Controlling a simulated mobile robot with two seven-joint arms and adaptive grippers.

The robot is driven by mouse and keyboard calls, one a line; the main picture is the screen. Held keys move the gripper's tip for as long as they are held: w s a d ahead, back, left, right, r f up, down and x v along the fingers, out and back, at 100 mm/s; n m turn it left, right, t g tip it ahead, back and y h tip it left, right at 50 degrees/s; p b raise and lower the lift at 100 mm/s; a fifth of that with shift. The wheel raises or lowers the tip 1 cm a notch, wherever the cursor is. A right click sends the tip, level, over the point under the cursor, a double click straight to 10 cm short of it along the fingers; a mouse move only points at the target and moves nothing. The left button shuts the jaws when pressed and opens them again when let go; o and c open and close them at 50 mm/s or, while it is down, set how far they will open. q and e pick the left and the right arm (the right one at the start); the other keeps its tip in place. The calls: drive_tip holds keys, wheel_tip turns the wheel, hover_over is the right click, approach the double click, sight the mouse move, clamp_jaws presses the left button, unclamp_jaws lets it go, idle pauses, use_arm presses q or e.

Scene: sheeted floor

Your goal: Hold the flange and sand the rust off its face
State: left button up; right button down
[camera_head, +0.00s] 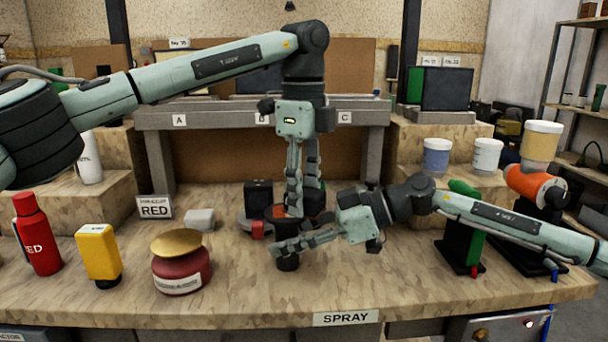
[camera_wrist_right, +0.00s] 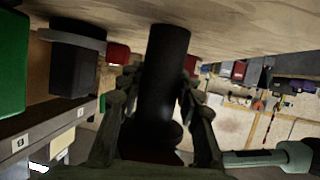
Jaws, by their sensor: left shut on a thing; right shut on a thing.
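My left gripper (camera_head: 295,208) points straight down in the head view, its fingers shut on a rust-brown round piece (camera_head: 277,212), which looks like the flange. The flange is largely hidden by the fingers and the right gripper. My right gripper (camera_head: 284,248) reaches in from the right, just in front of and below it, shut on a black cylindrical tool (camera_head: 288,263). In the right wrist view the black tool (camera_wrist_right: 165,75) stands between both fingers. I cannot tell whether the tool touches the flange, nor how much rust is on its face.
A red bottle (camera_head: 38,240), a yellow bottle (camera_head: 98,253) and a red jar with a gold lid (camera_head: 180,268) stand at left. A grey block (camera_head: 200,219) lies near the RED sign (camera_head: 155,207). Green and orange tools (camera_head: 537,184) stand at right.

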use_arm(q)
drive_tip(key=shift+a, duration=3.3)
drive_tip(key=d, duration=0.6)
drive_tip(key=shift+d, duration=0.25)
wheel_tip(320, 180, up, 2)
drive_tip(key=shift+d+r, duration=0.15)
drive_tip(key=shift+r, duration=2.95)
drive_tip(key=shift+f, duration=0.15)
